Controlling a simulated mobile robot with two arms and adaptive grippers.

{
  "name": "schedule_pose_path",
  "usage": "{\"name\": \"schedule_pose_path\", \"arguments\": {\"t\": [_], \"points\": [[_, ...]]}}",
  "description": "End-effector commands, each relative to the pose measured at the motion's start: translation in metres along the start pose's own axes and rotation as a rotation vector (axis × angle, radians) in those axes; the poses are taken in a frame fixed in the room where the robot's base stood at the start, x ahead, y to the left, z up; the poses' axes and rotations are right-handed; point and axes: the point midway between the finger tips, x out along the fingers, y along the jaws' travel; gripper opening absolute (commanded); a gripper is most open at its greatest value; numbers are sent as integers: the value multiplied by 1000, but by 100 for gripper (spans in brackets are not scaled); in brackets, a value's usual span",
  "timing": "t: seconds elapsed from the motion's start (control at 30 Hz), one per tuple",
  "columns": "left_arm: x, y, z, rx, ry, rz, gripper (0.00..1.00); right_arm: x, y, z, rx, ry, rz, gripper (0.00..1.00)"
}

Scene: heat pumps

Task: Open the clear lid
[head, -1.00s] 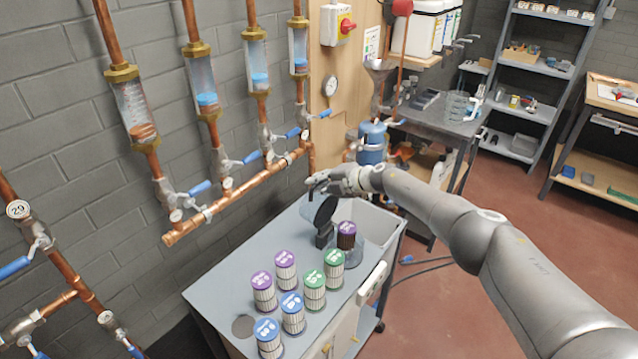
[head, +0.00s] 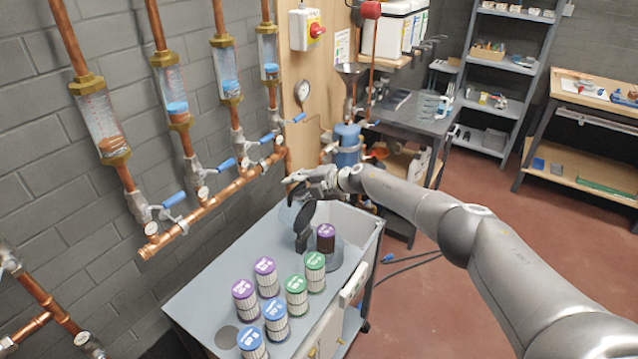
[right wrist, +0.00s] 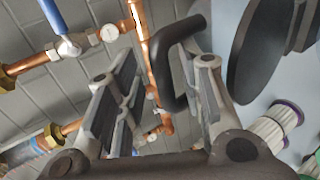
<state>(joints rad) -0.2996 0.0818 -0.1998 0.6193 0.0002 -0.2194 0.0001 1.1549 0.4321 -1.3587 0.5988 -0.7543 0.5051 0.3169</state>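A black post stands below the disc. My right gripper (head: 299,181) is above and behind the disc, at the lid. In the right wrist view, a bent black handle (right wrist: 160,62) passes between the fingers of my right gripper (right wrist: 160,98), nearer the right finger. The fingers are apart; firm contact is not visible. The black disc (right wrist: 264,45) is at the right. My left gripper is not in view.
A dark purple-topped filter (head: 326,238) stands in a clear round holder beside the post. Several purple, green and blue-topped filters stand on the grey cart (head: 215,275). Copper pipes (head: 215,205) with blue-handled valves run along the wall at left. Red floor is clear at right.

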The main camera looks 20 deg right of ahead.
Motion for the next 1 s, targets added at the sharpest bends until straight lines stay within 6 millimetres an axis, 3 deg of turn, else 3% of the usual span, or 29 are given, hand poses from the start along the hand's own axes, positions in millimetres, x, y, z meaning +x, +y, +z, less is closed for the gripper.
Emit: {"name": "schedule_pose_path", "arguments": {"t": [0.7,1.0], "points": [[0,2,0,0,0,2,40,-90,4,3,-2,-8,9,35],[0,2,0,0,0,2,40,-110,3,0,-1,-3,6,35]]}}
